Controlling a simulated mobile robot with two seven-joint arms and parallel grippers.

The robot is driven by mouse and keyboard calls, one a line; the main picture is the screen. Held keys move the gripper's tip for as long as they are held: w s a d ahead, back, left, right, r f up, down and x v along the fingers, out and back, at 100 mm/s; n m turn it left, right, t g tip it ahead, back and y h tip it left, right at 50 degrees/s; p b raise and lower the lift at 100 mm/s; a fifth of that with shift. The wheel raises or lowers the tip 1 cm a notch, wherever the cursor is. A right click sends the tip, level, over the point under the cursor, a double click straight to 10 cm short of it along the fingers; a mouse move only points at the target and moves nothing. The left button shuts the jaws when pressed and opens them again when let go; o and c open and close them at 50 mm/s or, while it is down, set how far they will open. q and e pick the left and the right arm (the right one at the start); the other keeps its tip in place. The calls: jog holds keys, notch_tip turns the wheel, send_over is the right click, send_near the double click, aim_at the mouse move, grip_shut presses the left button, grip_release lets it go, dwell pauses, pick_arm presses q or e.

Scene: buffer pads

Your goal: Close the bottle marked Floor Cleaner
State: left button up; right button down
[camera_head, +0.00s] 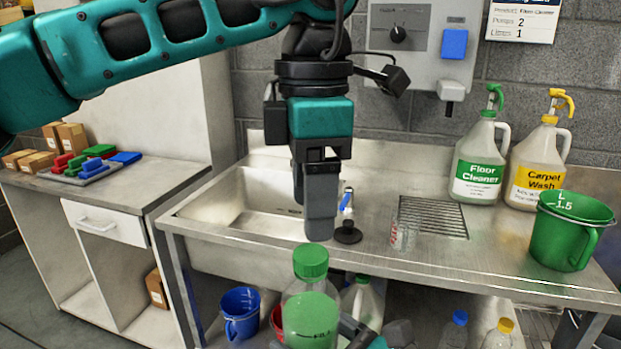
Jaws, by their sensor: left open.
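A clear bottle with green fill and a "FILL" mark (310,318) is at the bottom centre, its base out of frame. A green cap (310,262) sits at its mouth; I cannot tell if it is screwed tight. My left gripper (320,236) points down just above the cap, seen side-on, its jaws open with nothing in them. My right gripper (350,328) shows only partly at the bottle's right side, holding it; its fingertips are hidden. A large jug labelled "Floor Cleaner" (478,165), with a green pump, stands on the counter at the right.
A "Carpet Wash" jug (538,168) and a green measuring bucket (570,235) stand on the right of the steel sink counter (480,262). A clear glass (403,235) stands by the drain grate. A blue bucket (241,312) and other bottles are below.

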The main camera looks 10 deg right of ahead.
pick_arm(q)
jog(key=n, duration=0.4)
jog(key=shift+r, duration=0.15)
jog(key=n, duration=0.3)
jog(key=shift+r+n, duration=0.1)
jog(key=shift+n, duration=0.3)
jog(key=n, duration=0.4)
jog(key=shift+r, duration=0.1)
jog(key=n, duration=0.3)
jog(key=shift+r+n, duration=0.1)
jog(key=shift+n, duration=0.2)
jog(key=n, duration=0.3)
jog(key=shift+r+n, duration=0.1)
jog(key=shift+n, duration=0.3)
jog(key=n, duration=0.4)
jog(key=shift+r, duration=0.1)
jog(key=n, duration=0.3)
jog(key=shift+r, duration=0.1)
jog(key=n, duration=0.4)
jog(key=shift+w+r, duration=0.1)
